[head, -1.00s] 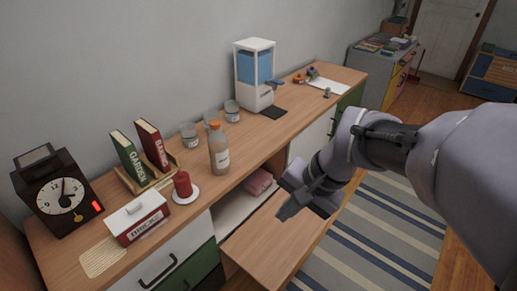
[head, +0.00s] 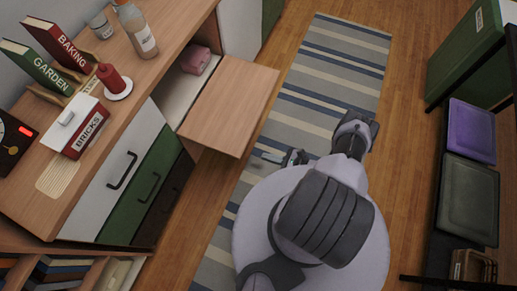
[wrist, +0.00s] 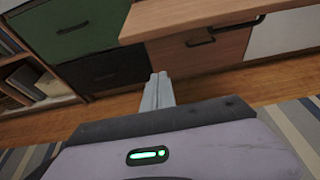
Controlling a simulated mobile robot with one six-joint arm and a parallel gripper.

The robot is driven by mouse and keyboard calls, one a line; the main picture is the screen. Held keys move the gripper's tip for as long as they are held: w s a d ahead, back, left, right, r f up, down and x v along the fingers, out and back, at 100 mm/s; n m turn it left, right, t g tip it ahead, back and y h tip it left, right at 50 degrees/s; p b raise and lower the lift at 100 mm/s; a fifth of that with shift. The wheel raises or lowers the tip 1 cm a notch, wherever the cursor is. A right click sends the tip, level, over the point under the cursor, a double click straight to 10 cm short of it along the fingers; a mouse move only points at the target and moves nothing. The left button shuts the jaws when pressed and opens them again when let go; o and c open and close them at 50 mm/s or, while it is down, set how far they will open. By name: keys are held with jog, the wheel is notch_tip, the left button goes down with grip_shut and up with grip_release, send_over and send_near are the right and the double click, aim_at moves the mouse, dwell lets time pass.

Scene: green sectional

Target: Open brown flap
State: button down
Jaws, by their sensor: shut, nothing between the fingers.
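The brown flap (head: 228,105) is a plain wooden panel. It lies folded down, about level, sticking out from the cabinet front. In the wrist view its edge (wrist: 185,20) crosses the top, above a brown front (wrist: 190,54) with a dark handle. My gripper (head: 292,157) is over the striped rug, right of the flap and apart from it. In the wrist view its fingers (wrist: 159,80) are together and empty, pointing towards the cabinet below the flap.
The opened compartment holds a pink folded thing (head: 196,60). White, green and dark drawers (head: 150,175) stand left of the flap. A bottle (head: 137,30), a red candle (head: 114,80) and books are on the top. The striped rug (head: 325,75) is clear; a shelf with trays stands right.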

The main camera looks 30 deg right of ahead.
jog(key=b+x, duration=0.3)
jog(key=x, duration=0.6)
jog(key=shift+s+r, duration=0.1)
jog(key=shift+r, duration=1.95)
jog(key=shift+r+p, duration=0.1)
jog(key=shift+p, duration=0.2)
jog(key=shift+g+h, duration=0.7)
jog(key=shift+g, duration=0.2)
notch_tip(320, 180, up, 5)
jog(key=p, duration=0.6)
jog(key=shift+p, duration=0.3)
jog(key=shift+a+r, duration=0.1)
jog(key=shift+r, duration=0.15)
jog(key=shift+f, duration=0.1)
